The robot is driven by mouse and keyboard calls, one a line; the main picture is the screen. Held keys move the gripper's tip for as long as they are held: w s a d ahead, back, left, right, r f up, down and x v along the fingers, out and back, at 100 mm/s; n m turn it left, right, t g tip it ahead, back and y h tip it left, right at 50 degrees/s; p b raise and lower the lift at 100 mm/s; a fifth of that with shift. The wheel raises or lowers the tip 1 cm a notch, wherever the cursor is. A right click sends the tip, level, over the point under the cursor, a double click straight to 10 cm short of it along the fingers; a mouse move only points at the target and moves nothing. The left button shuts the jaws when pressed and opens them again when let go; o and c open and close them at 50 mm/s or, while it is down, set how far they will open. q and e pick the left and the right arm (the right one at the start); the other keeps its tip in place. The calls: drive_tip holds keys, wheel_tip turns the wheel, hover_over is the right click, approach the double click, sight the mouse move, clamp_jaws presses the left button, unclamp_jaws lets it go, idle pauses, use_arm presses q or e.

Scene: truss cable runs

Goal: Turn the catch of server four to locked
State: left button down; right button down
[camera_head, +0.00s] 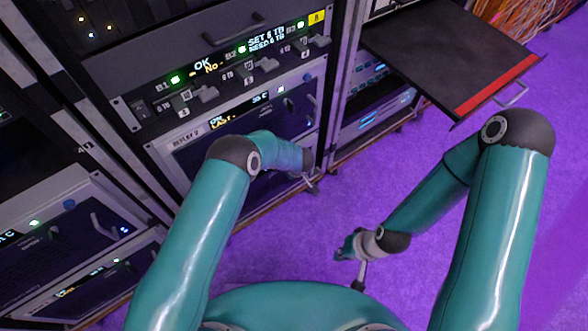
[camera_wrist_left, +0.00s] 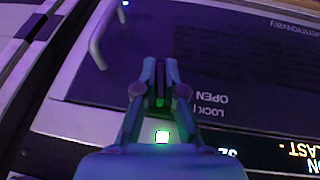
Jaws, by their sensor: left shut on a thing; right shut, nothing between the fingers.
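My left gripper (camera_wrist_left: 160,68) is shut on the catch (camera_wrist_left: 160,90) of a server front, beside the printed words LOCK and OPEN. The fingers hide most of the catch, so I cannot tell its exact angle. In the head view my left gripper (camera_head: 312,184) is low at the right end of the server (camera_head: 186,160) labelled REPLAY 2, which my arm partly covers. I cannot read a number four on it. My right gripper (camera_head: 361,274) is shut and empty over the purple floor, away from the rack.
A panel with switches (camera_head: 205,95) and a lit display sits above this server. A dark shelf (camera_head: 450,50) with a red edge sticks out at the upper right. A handle (camera_wrist_left: 98,42) stands out from the server front. The purple floor (camera_head: 300,235) is clear.

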use_arm(q)
drive_tip(key=shift+w+g+y+b, duration=0.15)
drive_tip(key=shift+g+y+b, duration=0.25)
drive_tip(key=shift+y+b, duration=0.25)
drive_tip(key=shift+r, duration=0.1)
drive_tip(key=shift+w+r, duration=0.1)
drive_tip(key=c, duration=1.3)
unclamp_jaws()
drive_tip(key=shift+c, duration=0.2)
drive_tip(key=shift+o, duration=0.4)
drive_tip(key=v, duration=1.1)
drive_tip(key=shift+r, duration=0.35)
drive_tip(key=shift+d, duration=0.15)
